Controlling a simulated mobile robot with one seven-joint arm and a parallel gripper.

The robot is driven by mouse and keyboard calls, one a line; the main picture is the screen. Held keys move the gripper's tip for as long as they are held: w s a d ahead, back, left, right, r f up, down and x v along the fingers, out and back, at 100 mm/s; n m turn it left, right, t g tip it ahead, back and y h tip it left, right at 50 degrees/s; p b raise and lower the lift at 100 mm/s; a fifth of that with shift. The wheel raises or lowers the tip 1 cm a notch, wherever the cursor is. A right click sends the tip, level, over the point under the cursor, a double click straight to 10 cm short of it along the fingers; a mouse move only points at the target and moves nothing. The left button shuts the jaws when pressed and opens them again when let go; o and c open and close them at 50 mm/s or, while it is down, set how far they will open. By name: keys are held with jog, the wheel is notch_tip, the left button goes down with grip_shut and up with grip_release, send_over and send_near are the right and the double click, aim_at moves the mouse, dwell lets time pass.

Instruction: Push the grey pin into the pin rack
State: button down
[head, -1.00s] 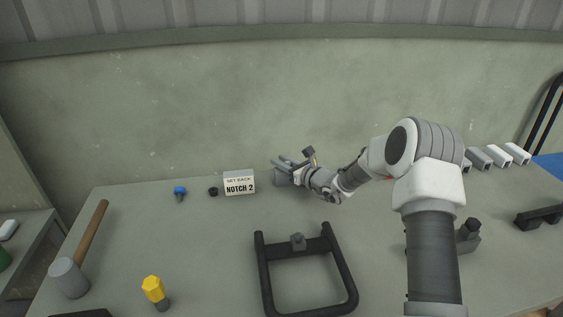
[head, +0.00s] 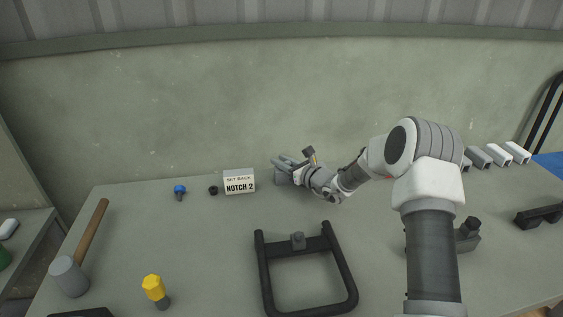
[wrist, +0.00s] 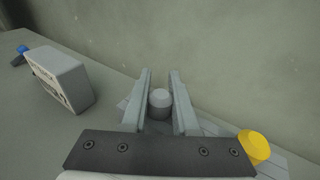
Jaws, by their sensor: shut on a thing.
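The grey pin (wrist: 159,99) stands between the two fingers of my gripper (wrist: 160,73) in the wrist view, its round top showing. My gripper (head: 287,162) is shut on it, at the back of the bench near the wall in the head view. The pin rack (head: 282,178) looks like a grey block under the fingers, mostly hidden by them. In the wrist view grey surfaces of it (wrist: 213,127) show around the fingers. How deep the pin sits cannot be seen. A yellow-topped pin (wrist: 254,146) stands to the right in the wrist view.
A "SET BACK NOTCH 2" sign (head: 239,183) stands just left of my gripper. A blue knob (head: 180,191) and small black piece (head: 213,190) lie farther left. A dark frame (head: 307,247), yellow-headed pin (head: 154,288) and mallet (head: 70,277) are nearer. The bench between is clear.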

jog(key=c, duration=0.6)
grip_release()
jog(key=p+v, duration=0.1)
jog(key=v, duration=1.6)
jog(key=shift+s+d, duration=0.1)
jog(key=shift+d, duration=0.1)
